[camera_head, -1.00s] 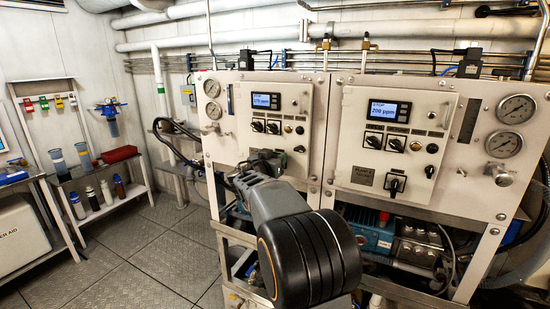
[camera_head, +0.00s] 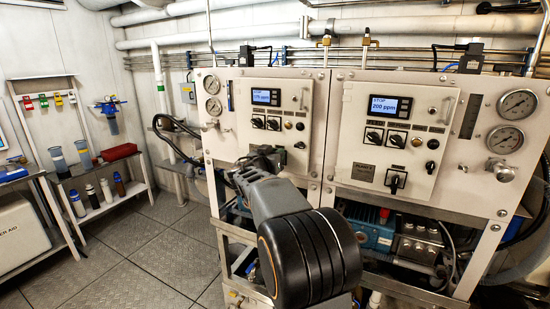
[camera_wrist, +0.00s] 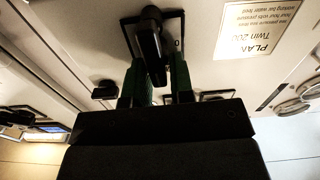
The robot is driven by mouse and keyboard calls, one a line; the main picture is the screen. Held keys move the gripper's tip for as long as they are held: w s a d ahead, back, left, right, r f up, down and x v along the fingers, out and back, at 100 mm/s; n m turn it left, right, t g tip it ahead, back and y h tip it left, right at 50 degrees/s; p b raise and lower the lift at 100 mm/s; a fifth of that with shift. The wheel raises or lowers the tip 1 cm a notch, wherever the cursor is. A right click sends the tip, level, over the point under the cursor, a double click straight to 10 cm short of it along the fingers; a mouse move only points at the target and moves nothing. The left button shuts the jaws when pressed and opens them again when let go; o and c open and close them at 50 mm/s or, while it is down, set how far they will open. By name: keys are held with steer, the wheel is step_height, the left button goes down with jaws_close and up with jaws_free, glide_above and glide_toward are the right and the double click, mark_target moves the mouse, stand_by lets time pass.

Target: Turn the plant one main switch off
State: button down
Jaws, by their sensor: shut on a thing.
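The plant one panel (camera_head: 238,118) is the left of two white panels in the head view. Its main switch is hidden there behind my gripper (camera_head: 272,157), at the panel's lower part. In the wrist view the switch's black handle (camera_wrist: 150,42) stands out from a dark square plate on the panel face. The green fingers of my gripper (camera_wrist: 156,80) are on either side of this handle and shut on it. The handle looks roughly in line with the fingers, slightly tilted. The plant one display (camera_head: 266,97) is lit.
The plant two panel (camera_head: 400,150) stands to the right, with its own main switch (camera_head: 396,180) and a display reading STOP and 200 ppm. Smaller knobs (camera_head: 265,123) sit above my gripper. A hose (camera_head: 178,140) loops left of the panels. The floor (camera_head: 150,250) at left is clear.

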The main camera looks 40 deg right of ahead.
steer(key=n+b, duration=0.2)
steer(key=b, duration=0.1)
steer(key=n+b, duration=0.1)
steer(key=shift+w+a+f+n+b, duration=0.1)
steer(key=shift+w+f+n+b, duration=0.15)
steer(key=shift+f+n+b, duration=0.15)
steer(key=shift+w+a+n+b, duration=0.15)
steer(key=shift+n+b, duration=0.65)
steer(key=shift+n, duration=0.65)
steer(key=shift+w+n+b, duration=0.15)
steer(key=shift+n+b, duration=0.65)
steer(key=shift+n, duration=0.65)
steer(key=c, duration=1.1)
jaws_free()
steer(key=shift+c, duration=0.2)
steer(key=shift+a, duration=0.1)
steer(key=b+v, duration=0.2)
steer(key=v, duration=1.1)
steer(key=shift+s+a, duration=0.25)
steer(key=shift+a, duration=0.05)
